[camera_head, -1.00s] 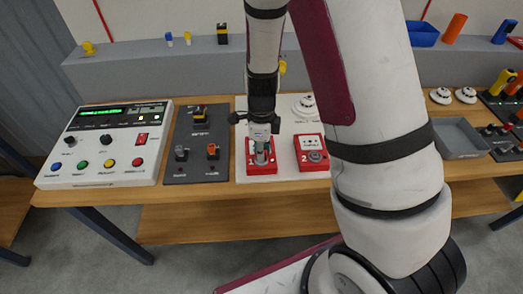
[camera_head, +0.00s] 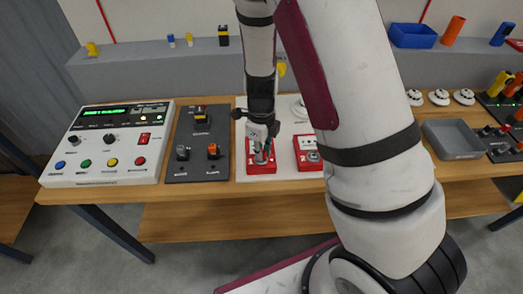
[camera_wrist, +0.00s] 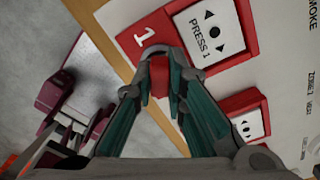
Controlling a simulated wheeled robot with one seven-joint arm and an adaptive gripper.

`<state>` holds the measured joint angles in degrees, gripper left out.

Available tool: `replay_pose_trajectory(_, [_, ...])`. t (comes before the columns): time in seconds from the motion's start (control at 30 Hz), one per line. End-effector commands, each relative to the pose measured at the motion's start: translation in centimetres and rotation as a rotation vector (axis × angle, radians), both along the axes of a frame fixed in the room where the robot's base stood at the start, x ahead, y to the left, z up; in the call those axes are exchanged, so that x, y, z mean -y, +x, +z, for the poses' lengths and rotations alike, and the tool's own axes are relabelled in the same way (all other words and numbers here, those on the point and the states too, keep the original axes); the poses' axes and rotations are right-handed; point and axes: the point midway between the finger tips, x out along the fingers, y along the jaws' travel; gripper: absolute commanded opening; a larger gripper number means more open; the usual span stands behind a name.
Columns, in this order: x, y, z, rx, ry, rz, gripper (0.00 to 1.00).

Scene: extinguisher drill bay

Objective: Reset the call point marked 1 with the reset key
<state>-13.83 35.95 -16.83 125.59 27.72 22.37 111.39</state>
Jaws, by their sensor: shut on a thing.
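The call point marked 1 (camera_head: 262,170) is a red box on the white board, with a white "PRESS 1" face that shows in the wrist view (camera_wrist: 200,38). My gripper (camera_head: 262,155) points down at its lower part, where a grey round rim shows in the wrist view. In that view my gripper's fingertips (camera_wrist: 160,82) are closed on a small red piece (camera_wrist: 160,72), apparently the reset key, held right at the grey rim. The fingers hide most of the key and the lock, so I cannot tell how far in it sits.
A second red call point (camera_head: 308,152) is close on the right. A dark switch plate (camera_head: 197,165) and a control panel (camera_head: 90,174) with buttons lie to the left. A grey tray (camera_head: 452,140) is on the right. The table's front edge runs just below the call points.

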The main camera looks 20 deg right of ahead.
Motion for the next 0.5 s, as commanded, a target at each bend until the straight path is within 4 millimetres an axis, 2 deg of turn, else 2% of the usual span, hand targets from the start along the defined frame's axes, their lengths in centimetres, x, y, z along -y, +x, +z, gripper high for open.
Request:
replay_pose_trajectory(0.2, [-0.02, -0.06, 0.04, -0.001, -0.001, -0.085, 0.00])
replay_pose_trajectory(0.5, [-0.01, -0.01, 0.01, -0.001, 0.001, -0.094, 0.00])
